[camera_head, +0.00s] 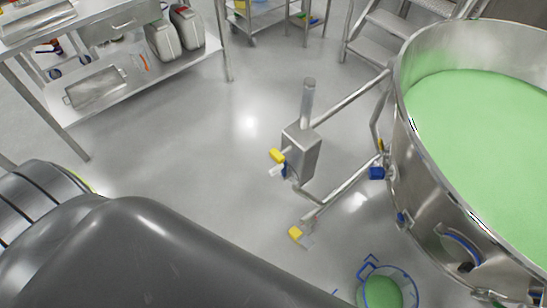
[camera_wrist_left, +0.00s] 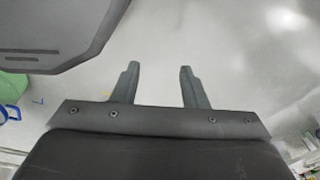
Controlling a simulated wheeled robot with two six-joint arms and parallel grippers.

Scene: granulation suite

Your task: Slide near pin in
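A large steel bowl (camera_head: 398,135) filled with green material stands at the right of the head view. A steel frame beside it carries an upright box (camera_head: 301,152) with a yellow-ended part (camera_head: 277,155) on its left side. A second yellow-ended part (camera_head: 295,232) sits lower, at the near end of the frame. I cannot tell which part is the near pin or how far either is in. My left gripper (camera_wrist_left: 158,82) is open and empty, with bare floor between its fingers. It does not show in the head view. My right gripper is not in view.
A blue knob (camera_head: 376,173) sticks out beside the bowl. A blue-rimmed bucket (camera_head: 361,272) with green material stands at the bottom. A steel table (camera_head: 187,62) with canisters (camera_head: 163,42) is at upper left; steps (camera_head: 390,24) stand behind. The middle floor is clear.

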